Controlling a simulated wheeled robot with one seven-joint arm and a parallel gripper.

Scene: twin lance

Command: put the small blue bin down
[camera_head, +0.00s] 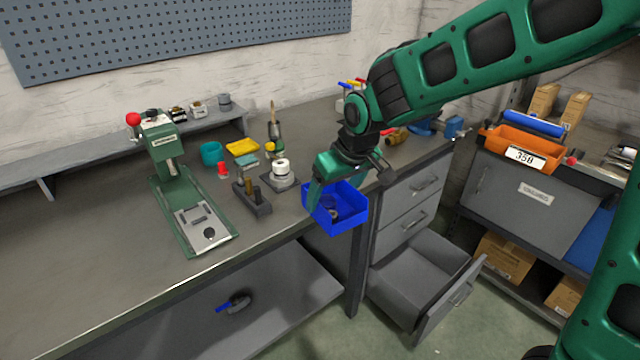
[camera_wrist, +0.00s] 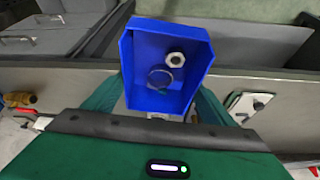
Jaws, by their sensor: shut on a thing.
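The small blue bin (camera_head: 346,210) hangs in my gripper (camera_head: 318,190) just beyond the front edge of the workbench (camera_head: 110,285). My gripper is shut on the bin's near wall. In the wrist view the bin (camera_wrist: 135,75) opens toward the camera, with a hex nut and a ring-shaped part lying inside. The bin appears apart from the bench top, though the exact gap cannot be told.
A green press (camera_head: 170,175), a dark block fixture (camera_head: 252,200) and a round white part (camera_head: 281,167) stand on the bench. An open drawer (camera_head: 425,275) juts out below right. An orange bin (camera_head: 520,145) sits on the right cabinet. The front left bench top is clear.

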